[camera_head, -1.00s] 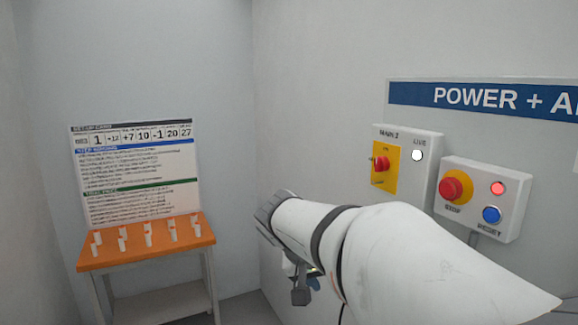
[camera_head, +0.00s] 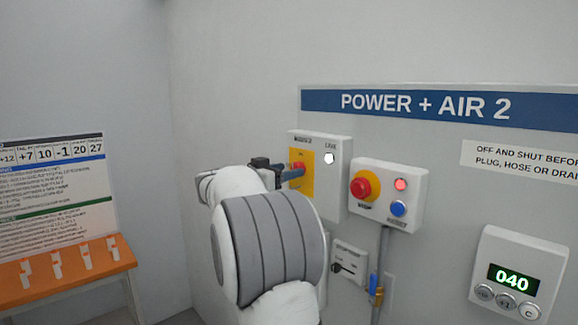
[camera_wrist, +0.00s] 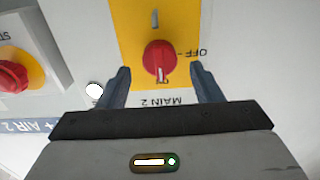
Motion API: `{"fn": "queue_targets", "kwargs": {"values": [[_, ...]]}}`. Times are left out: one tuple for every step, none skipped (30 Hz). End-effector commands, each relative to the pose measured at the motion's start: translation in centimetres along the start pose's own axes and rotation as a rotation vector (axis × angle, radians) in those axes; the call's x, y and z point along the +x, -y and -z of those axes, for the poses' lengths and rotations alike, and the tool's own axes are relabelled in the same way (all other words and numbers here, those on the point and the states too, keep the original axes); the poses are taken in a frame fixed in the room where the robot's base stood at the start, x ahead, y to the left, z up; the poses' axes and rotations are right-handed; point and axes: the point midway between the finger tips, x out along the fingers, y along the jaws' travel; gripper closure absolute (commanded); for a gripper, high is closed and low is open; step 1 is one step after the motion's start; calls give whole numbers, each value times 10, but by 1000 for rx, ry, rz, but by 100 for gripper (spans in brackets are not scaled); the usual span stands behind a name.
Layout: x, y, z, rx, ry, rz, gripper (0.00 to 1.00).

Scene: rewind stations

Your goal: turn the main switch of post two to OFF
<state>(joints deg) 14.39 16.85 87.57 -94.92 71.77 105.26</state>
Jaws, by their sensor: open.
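The main switch (camera_head: 300,166) is a red knob on a yellow plate of a white box marked MAIN 2. In the wrist view the scene is upside down; the red knob (camera_wrist: 158,54) has its white mark pointing to the picture's bottom, away from the OFF label (camera_wrist: 196,53) at right. My gripper (camera_wrist: 160,70) is open, one finger on each side of the knob's near part, with gaps visible. In the head view my gripper (camera_head: 287,173) is at the switch box, partly covering the plate. The white LIVE lamp (camera_head: 329,158) looks lit.
A box with a red STOP button (camera_head: 362,187), red lamp and blue button (camera_head: 398,208) is close right of the switch. Below are a valve plate (camera_head: 349,262) and pipe. A counter (camera_head: 518,278) reads 040. An orange table (camera_head: 60,288) stands left.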

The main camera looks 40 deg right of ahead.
Motion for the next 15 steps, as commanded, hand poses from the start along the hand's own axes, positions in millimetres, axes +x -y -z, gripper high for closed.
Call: {"fn": "queue_targets", "kwargs": {"values": [[8,0,3,-1,0,-2,41],[11,0,2,-2,-1,-2,41],[15,0,2,-1,0,-1,41],[17,0,2,-1,0,-1,41],[19,0,1,-1,0,0,41],[21,0,1,-1,1,0,41],[22,0,1,0,1,0,41],[22,0,0,0,1,0,41],[23,0,0,0,1,1,41],[23,0,0,0,1,1,41],[23,0,0,0,1,1,41],[23,0,0,0,1,1,41],[23,0,0,0,1,1,41],[22,0,0,0,1,1,41],[22,0,0,0,1,1,42]]}}
